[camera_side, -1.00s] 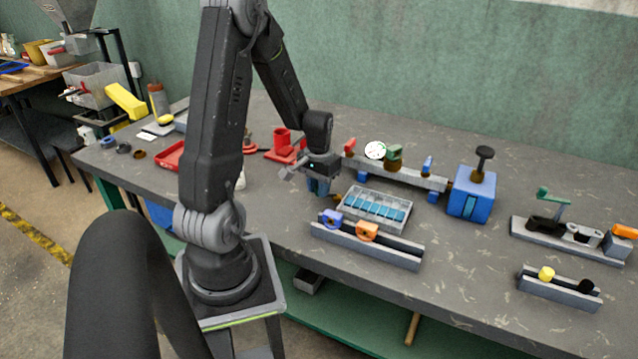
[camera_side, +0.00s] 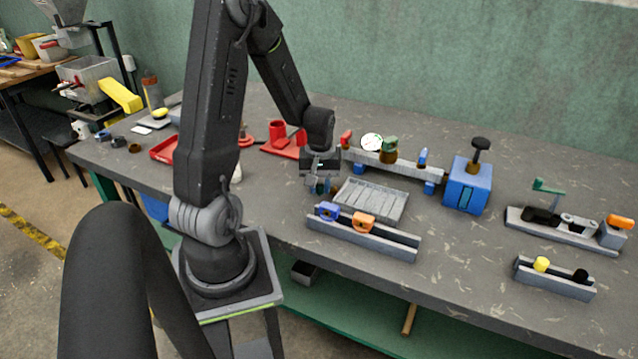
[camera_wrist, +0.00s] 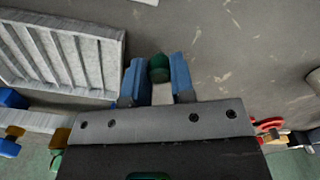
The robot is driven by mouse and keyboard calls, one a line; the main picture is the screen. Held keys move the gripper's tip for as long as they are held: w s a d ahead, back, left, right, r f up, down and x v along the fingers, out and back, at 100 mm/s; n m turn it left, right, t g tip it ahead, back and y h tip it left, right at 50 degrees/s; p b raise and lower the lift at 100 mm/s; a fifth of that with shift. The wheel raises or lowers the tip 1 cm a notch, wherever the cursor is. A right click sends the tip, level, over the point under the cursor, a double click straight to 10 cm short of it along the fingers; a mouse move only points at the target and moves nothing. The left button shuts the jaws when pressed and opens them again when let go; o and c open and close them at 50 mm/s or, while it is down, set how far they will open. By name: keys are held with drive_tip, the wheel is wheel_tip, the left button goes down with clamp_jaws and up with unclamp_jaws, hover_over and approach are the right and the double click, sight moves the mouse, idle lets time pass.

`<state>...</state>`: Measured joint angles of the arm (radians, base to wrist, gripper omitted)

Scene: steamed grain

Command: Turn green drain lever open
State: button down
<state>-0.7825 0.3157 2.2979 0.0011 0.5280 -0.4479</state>
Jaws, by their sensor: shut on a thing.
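My gripper (camera_side: 320,187) points down at the left end of the grey slatted tray (camera_side: 345,208). In the wrist view its two blue fingers (camera_wrist: 160,85) are shut on a dark green rounded piece (camera_wrist: 158,68), which appears to be the drain lever's grip. The fingers hide much of the rest of the lever, and I cannot tell its angle. The tray also shows in the wrist view (camera_wrist: 103,55), at the upper left, with bare grey slats.
Behind the tray is a rail (camera_side: 410,172) with a white gauge (camera_side: 372,142) and a green knob (camera_side: 390,144). A holder with blue and orange rings (camera_side: 362,238) stands in front. A blue box (camera_side: 468,186) and another green-handled fixture (camera_side: 548,188) are to the right.

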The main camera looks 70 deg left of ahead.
sight(320, 185)
idle(0.4)
drive_tip(key=c, duration=1)
unclamp_jaws()
drive_tip(key=shift+o, duration=0.2)
wheel_tip(320, 185, up, 14)
drive_tip(key=s+d+r+m+t, duration=0.2)
drive_tip(key=d+m, duration=0.5)
drive_tip(key=d, duration=0.4)
drive_tip(key=s+d+r+m+t, duration=0.3)
drive_tip(key=d+r+m, duration=0.2)
drive_tip(key=d, duration=0.7)
drive_tip(key=shift+d+m+t, duration=0.2)
drive_tip(key=shift+m+t, duration=0.1)
drive_tip(key=shift+m, duration=0.7)
